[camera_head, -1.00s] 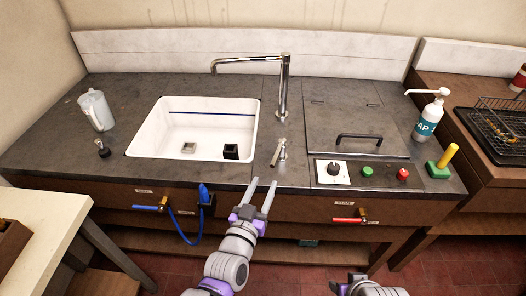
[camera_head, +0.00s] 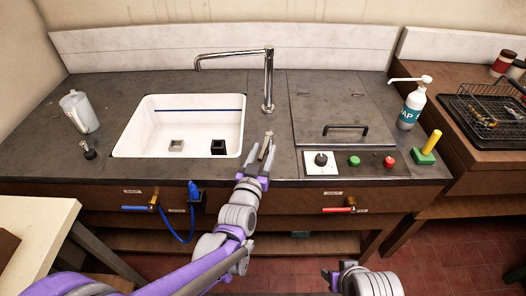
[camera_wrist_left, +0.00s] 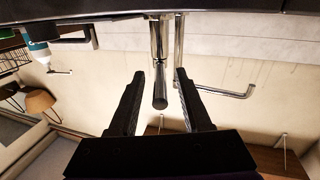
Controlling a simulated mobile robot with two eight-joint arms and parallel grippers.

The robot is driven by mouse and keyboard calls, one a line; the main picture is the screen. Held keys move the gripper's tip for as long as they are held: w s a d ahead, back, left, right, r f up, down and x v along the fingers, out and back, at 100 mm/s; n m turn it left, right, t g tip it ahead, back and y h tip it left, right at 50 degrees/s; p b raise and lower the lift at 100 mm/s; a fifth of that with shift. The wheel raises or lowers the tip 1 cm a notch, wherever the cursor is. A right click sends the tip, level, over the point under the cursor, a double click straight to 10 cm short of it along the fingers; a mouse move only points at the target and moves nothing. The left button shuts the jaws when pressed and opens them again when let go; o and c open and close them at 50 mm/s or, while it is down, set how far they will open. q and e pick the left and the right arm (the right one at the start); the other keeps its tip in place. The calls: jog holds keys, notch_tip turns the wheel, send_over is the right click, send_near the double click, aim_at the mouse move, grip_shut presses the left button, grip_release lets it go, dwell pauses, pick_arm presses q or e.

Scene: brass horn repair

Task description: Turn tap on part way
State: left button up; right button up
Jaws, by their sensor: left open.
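The chrome tap (camera_head: 268,80) stands behind the right edge of the white sink, its spout reaching left over the basin. Its small metal lever (camera_head: 267,143) is on the counter in front of the tap's column. My left gripper (camera_head: 258,160) is open, its fingers at the lever near the counter's front edge. In the left wrist view, the lever (camera_wrist_left: 160,88) shows between the two open fingers (camera_wrist_left: 158,90), with gaps on both sides. My right gripper (camera_head: 330,278) is low at the bottom, in front of the cabinet; its jaw state is unclear.
The sink (camera_head: 150,148) holds two small blocks. To the right are a lidded panel (camera_head: 340,110) with a black handle, a control strip with a knob (camera_head: 320,159) and buttons, and a soap bottle (camera_head: 411,105). A jug (camera_head: 79,110) stands at the left.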

pick_arm(q)
grip_shut()
dwell(1.4)
